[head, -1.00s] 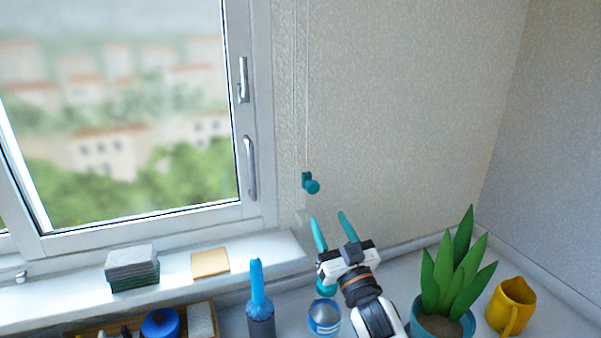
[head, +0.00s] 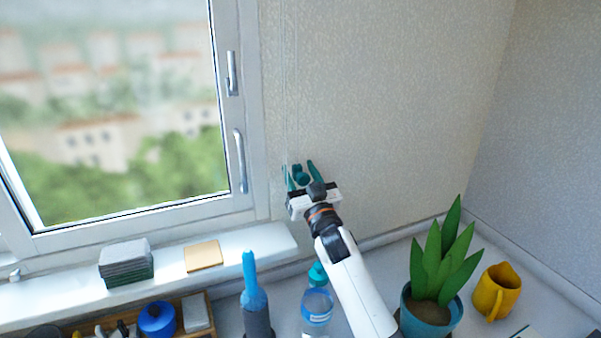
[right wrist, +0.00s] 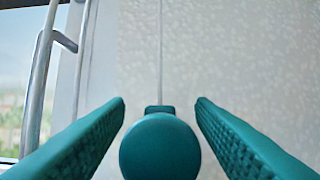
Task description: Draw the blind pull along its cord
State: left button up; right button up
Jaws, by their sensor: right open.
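The blind pull is a teal knob (head: 300,175) on a thin pale cord (head: 283,90) running up the wall right of the window. In the right wrist view the round knob (right wrist: 160,147) sits low in the middle, with the cord (right wrist: 160,55) rising straight above it. My right gripper (head: 300,168) is open, its teal fingers on either side of the knob. In the right wrist view a gap shows between the knob and each fingertip (right wrist: 160,102). My left gripper is not in view.
A window with metal handles (head: 240,160) stands at the left. The wall right of the cord is bare.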

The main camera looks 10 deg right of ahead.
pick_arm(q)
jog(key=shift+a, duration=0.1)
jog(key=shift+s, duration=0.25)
pick_arm(e)
grip_shut()
